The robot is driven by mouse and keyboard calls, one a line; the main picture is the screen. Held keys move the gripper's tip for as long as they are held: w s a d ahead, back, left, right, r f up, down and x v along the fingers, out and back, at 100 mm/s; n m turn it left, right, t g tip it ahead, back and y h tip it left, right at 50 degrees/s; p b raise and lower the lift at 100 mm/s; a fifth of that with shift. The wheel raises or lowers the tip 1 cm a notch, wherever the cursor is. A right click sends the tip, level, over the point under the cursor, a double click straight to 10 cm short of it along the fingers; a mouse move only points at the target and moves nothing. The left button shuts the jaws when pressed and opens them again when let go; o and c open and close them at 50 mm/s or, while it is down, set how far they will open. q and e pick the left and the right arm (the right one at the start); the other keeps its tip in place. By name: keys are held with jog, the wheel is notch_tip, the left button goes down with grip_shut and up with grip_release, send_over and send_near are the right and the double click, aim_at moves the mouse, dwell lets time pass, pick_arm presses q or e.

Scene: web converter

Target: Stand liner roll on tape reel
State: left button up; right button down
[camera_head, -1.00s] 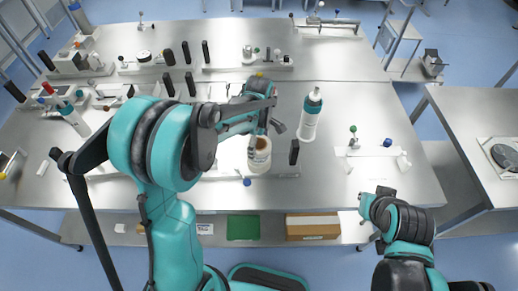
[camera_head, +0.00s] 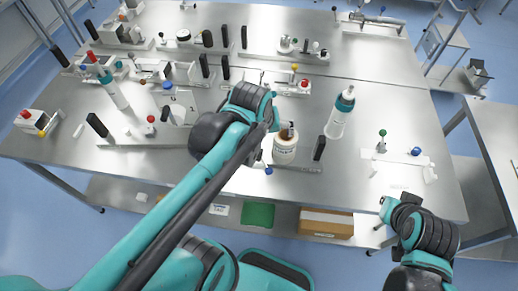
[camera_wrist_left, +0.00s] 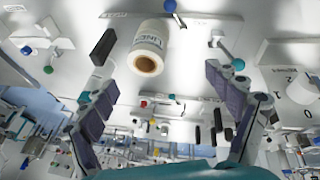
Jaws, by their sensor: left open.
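The liner roll (camera_head: 286,150) is a white cylinder with a brown core and dark lettering, standing near the front of the steel table. It also shows in the left wrist view (camera_wrist_left: 150,48), lettering facing the camera. My left gripper (camera_wrist_left: 160,80) is open and empty, its two dark fingers spread on either side below the roll in that view. In the head view its hand (camera_head: 250,98) is just behind and left of the roll, and the fingertips are partly hidden. A dark round disc (camera_head: 207,38) at the back may be the tape reel; I cannot tell. My right gripper (camera_head: 386,207) hangs at the table's front right.
A white plate with coloured knobs (camera_head: 400,160) lies further right. Fixtures crowd the left and back. The table's right middle is clear.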

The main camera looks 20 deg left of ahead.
pick_arm(q)
jog(key=s+m+t, duration=0.1)
jog(key=m, duration=0.1)
jog(key=s+f+m, duration=0.1)
jog(key=s+m, duration=0.1)
jog(key=s+m+t, duration=0.1)
jog(key=s, duration=0.1)
jog(key=shift+s+a+f+m+t, duration=0.1)
jog(key=shift+a+f+m+t, duration=0.2)
jog(key=shift+a+m, duration=0.1)
notch_tip(320, 180, down, 14)
jog(key=b, duration=1.3)
jog(key=shift+r+b, duration=0.25)
jog(key=shift+b, duration=0.1)
